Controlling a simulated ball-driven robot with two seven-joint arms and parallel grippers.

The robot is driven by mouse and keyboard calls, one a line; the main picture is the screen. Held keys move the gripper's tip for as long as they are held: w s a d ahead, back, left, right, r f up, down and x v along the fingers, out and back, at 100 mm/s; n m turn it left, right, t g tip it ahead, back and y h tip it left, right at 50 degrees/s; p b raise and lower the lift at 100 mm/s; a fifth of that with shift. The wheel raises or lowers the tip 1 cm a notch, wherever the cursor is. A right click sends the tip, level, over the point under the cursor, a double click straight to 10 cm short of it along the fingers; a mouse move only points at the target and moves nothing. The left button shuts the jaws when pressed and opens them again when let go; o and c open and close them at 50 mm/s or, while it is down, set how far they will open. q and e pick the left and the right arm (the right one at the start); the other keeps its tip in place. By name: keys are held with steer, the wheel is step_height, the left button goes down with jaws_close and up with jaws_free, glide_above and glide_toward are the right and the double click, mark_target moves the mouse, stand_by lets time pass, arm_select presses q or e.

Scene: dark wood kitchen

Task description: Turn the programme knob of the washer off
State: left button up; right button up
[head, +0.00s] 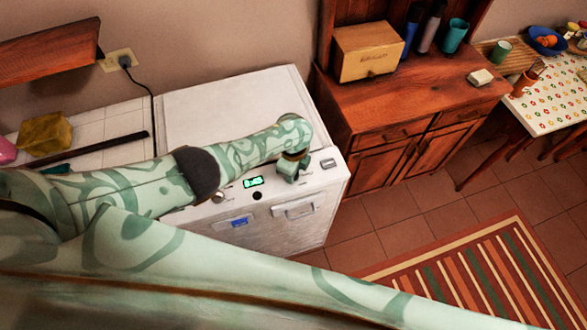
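The white washer (190,103) stands against the wall, with its control panel along the front top edge. A lit green display (253,182) shows on the panel, with a small dark round spot (257,195) below it. A greyish round part (219,197), possibly the programme knob, shows just left of the display, partly behind my arm. My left arm reaches across the washer top from the left. My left gripper (292,167) points down at the panel, right of the display. Its fingertips are small here, and whether they are open or touching anything is unclear. My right gripper is out of view.
A wooden cabinet (420,95) with a bread box (368,52) on it stands right of the washer. A white tiled counter (95,125) lies to the left. A striped rug (450,275) covers part of the tiled floor. Another pale green limb of mine crosses the foreground.

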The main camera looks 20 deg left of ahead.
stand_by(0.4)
arm_select(q)
steer(key=o, duration=1)
steer(key=shift+c, duration=0.2)
step_height(320, 180, up, 8)
steer(key=p, duration=0.5)
steer(key=shift+f, duration=0.15)
step_height(320, 180, up, 9)
steer(key=p, duration=0.3)
steer(key=shift+f, duration=0.15)
steer(key=shift+f, duration=0.1)
